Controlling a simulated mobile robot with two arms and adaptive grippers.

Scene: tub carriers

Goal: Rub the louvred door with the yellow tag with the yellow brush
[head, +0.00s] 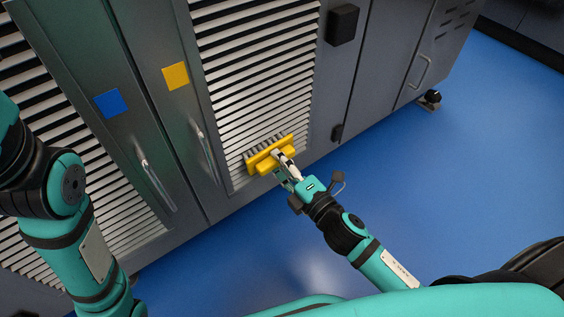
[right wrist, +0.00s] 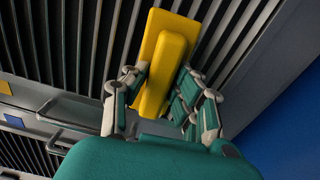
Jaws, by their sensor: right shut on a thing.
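The louvred door with the yellow tag (head: 176,76) has pale horizontal slats (head: 252,70) and a vertical handle at its left. The yellow brush (head: 268,158) is at the lower part of its slats, bristles toward the door. The bristles look to be at the slats, but I cannot tell how firmly they touch. My right gripper (head: 283,163) is shut on the brush's grip. The right wrist view also shows the brush (right wrist: 166,65) between the fingers (right wrist: 155,95) with the slats behind it. My left arm shows at the left edge; its gripper is out of the frame.
A second louvred door with a blue tag (head: 111,103) stands at the left, with its own handle (head: 156,184). A black box (head: 342,25) sticks out of the cabinet right of the slats. The blue floor (head: 440,180) in front is clear.

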